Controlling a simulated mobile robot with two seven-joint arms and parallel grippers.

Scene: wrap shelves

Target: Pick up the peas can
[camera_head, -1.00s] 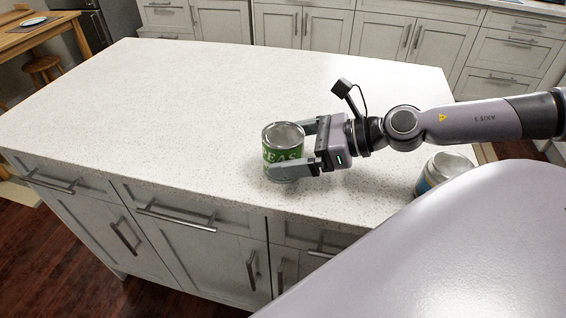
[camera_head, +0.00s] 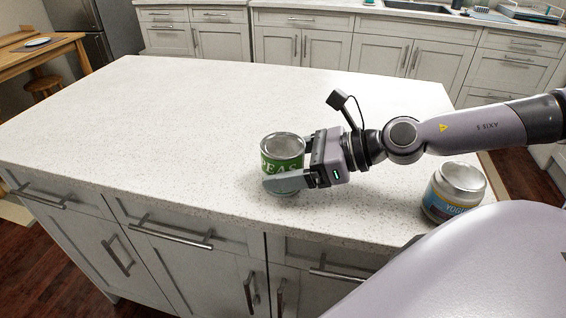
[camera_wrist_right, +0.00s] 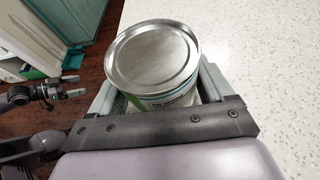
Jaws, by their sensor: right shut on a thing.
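The peas can (camera_head: 281,148) is green with a silver lid and stands upright over the front part of the white counter. My right gripper (camera_head: 283,177) is shut on the can from the right, with the near finger across the can's lower front. The far finger is hidden behind the can. I cannot tell whether the can's base touches the counter. In the right wrist view the can's round lid (camera_wrist_right: 153,55) sits between the two fingers. My left gripper (camera_wrist_right: 80,86) shows in that view at the left, away from the can, with its fingers apart.
A yogurt jar (camera_head: 454,195) stands on the counter (camera_head: 190,125) to the right, below my right arm. The counter's front edge, with drawers and handles beneath, is close to the can. The counter's left and middle are clear. More cabinets line the back.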

